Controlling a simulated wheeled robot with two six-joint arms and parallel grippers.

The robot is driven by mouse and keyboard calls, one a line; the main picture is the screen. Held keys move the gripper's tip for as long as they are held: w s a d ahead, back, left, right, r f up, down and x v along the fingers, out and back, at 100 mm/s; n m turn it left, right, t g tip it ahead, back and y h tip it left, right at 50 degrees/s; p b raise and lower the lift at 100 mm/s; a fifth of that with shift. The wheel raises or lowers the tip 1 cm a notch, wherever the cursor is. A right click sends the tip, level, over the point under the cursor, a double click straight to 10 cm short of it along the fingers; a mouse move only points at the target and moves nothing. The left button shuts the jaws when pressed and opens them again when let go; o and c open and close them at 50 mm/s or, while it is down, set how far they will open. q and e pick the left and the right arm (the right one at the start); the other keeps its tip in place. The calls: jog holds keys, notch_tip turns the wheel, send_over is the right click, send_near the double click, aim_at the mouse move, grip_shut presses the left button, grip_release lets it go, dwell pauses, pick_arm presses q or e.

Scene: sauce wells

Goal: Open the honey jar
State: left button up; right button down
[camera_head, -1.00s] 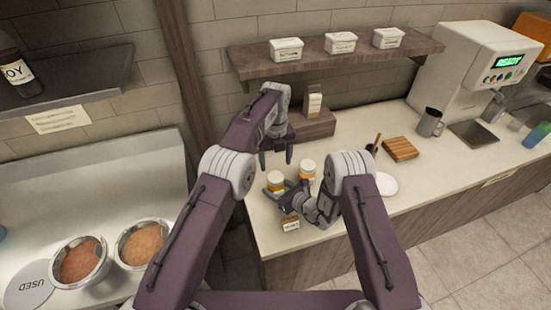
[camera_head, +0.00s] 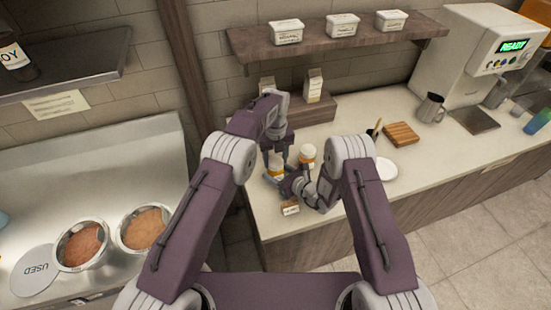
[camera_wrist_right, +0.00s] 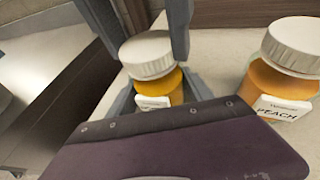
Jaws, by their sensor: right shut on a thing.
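An amber jar with a white lid (camera_head: 276,166) stands on the counter; its label is mostly hidden, so I cannot read whether it says honey. It also shows in the right wrist view, where its white lid (camera_wrist_right: 147,55) is on. My right gripper (camera_head: 279,178) is shut on this jar's body, low down. My left gripper (camera_head: 277,147) points down from above, its fingers open on either side of the lid. In the right wrist view the left gripper (camera_wrist_right: 143,35) flanks the lid; contact cannot be told.
A second jar labelled PEACH (camera_wrist_right: 283,75) stands close to the right, also in the head view (camera_head: 308,156). A small card (camera_head: 290,208) lies at the counter's front. A carton (camera_head: 314,86) stands behind. A white plate (camera_head: 385,168) and wooden board (camera_head: 402,134) are further right.

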pick_arm(q)
jog(key=n, duration=1.3)
jog(key=shift+n, duration=0.3)
jog(key=n, duration=0.6)
jog(key=shift+r, duration=0.1)
jog(key=n, duration=0.3)
jog(key=shift+n, duration=0.3)
jog(key=n, duration=1.2)
jog(key=shift+n, duration=0.4)
jog(key=n, duration=0.6)
jog(key=shift+w+n, duration=0.1)
jog(key=shift+n, duration=0.2)
jog(key=n, duration=0.5)
jog(key=shift+n, duration=0.4)
jog(key=n, duration=0.5)
jog(key=shift+r+n, duration=0.1)
jog(key=shift+n, duration=0.2)
